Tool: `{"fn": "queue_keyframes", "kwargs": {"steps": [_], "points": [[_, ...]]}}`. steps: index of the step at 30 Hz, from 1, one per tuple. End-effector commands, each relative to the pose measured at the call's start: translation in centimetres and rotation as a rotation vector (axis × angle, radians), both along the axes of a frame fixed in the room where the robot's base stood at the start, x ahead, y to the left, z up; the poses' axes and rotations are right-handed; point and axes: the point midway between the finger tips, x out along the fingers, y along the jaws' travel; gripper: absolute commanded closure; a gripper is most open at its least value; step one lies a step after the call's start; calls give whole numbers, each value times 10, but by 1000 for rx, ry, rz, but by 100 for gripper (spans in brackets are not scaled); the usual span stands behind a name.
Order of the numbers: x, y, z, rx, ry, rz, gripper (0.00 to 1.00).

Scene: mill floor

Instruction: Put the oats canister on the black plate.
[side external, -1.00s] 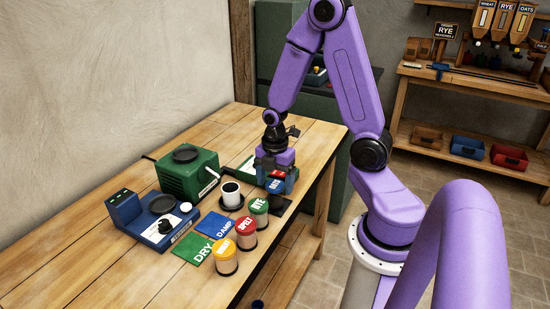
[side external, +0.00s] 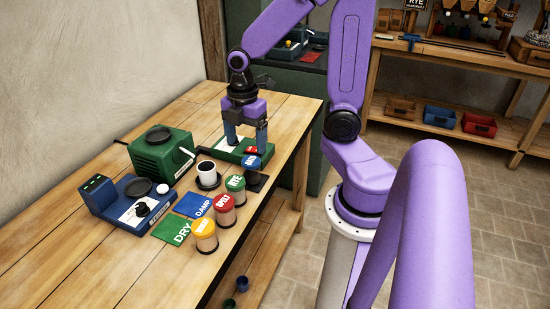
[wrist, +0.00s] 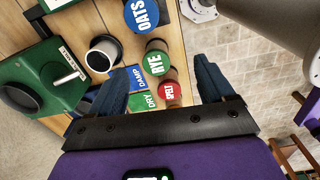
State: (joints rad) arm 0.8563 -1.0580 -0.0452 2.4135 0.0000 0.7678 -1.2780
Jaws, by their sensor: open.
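The oats canister (side external: 251,162) has a blue lid and stands near the table's right edge, beyond the rye canister. Its lid also shows at the top of the wrist view (wrist: 142,14). A flat black square plate (side external: 257,182) lies at its foot; I cannot tell clearly whether the canister's base rests fully on it. My gripper (side external: 246,145) is open, pointing down behind and above the oats canister, with nothing held. In the wrist view its two blue fingers (wrist: 160,90) are spread wide, and the oats lid is beyond them.
Rye (side external: 236,184), spelt (side external: 224,201) and yellow-lidded (side external: 205,227) canisters stand in a row toward the front. Green and blue cards lie between.

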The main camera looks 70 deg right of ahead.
Motion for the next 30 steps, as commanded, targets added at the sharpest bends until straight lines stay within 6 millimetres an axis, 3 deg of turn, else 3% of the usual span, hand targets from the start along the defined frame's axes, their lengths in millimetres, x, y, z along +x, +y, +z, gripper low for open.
{"fn": "queue_keyframes", "kwargs": {"steps": [1, 6, 12, 21, 30], "points": [[-7, 16, 4, 3, -5, -12, 19], [-39, 57, 13, 9, -9, -111, 19], [-84, 91, 23, 20, -8, -230, 19], [-135, 109, 30, 29, -3, -358, 19], [-141, 110, 31, 29, -1, -383, 19]]}}
